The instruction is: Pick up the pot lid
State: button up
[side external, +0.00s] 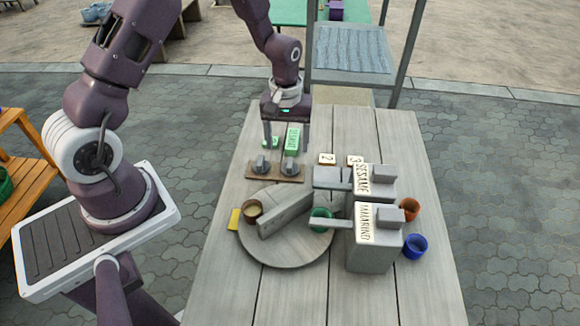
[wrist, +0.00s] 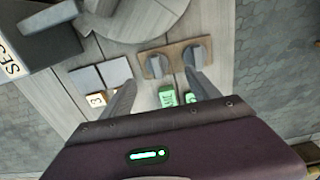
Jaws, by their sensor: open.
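I cannot single out a pot lid for certain in either view. My gripper (side external: 286,142) is open above the far end of the grey plank table, fingers pointing down; it also shows in the wrist view (wrist: 160,82). No object is seen held in it. Near and below the fingers stand two green labelled blocks (side external: 292,142), also in the wrist view (wrist: 167,97). Just nearer the side camera is a brown board (side external: 276,178) with two grey knob-like pieces, a left one (side external: 261,165) and a right one (side external: 290,166).
A round grey disc (side external: 275,255) carries a long grey bar (side external: 287,213), a brown cup (side external: 252,209) and a green cup (side external: 320,216). Grey boxes labelled SESAME (side external: 378,192) and TAMARIND (side external: 370,258) stand right. Orange (side external: 409,208) and blue (side external: 415,245) cups sit beside them.

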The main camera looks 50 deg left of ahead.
aim_at(290, 162)
jog(key=f, duration=0.8)
jog(key=shift+w+d+f, duration=0.1)
jog(key=shift+w+d, duration=0.1)
jog(key=shift+w, duration=0.1)
jog(key=shift+c, duration=0.4)
jog(key=c, duration=1.3)
